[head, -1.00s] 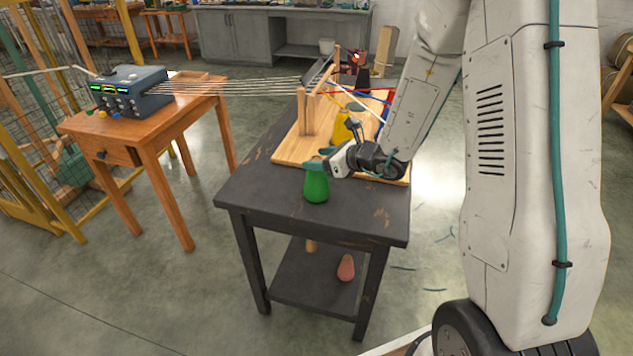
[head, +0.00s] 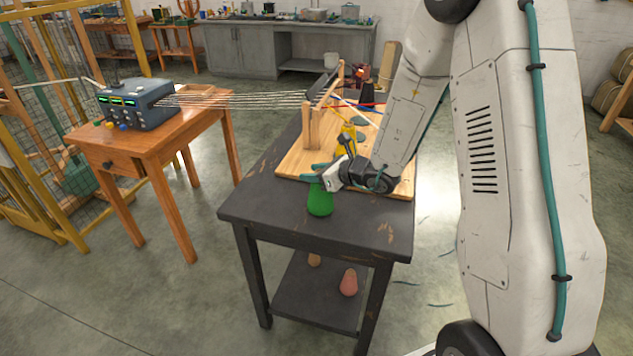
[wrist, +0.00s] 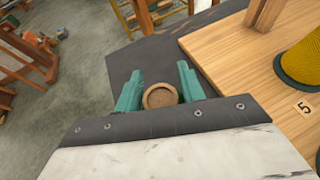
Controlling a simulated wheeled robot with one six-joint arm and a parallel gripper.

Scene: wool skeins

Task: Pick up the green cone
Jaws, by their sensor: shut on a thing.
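I cannot tell whether the cone's base touches the table.
A wooden board (head: 297,165) with posts and a yellow cone (head: 348,136) lies behind the gripper; the yellow cone is large at right in the wrist view (wrist: 302,60). A pink cone (head: 349,282) stands on the lower shelf. The dark table's (head: 275,220) front is clear.

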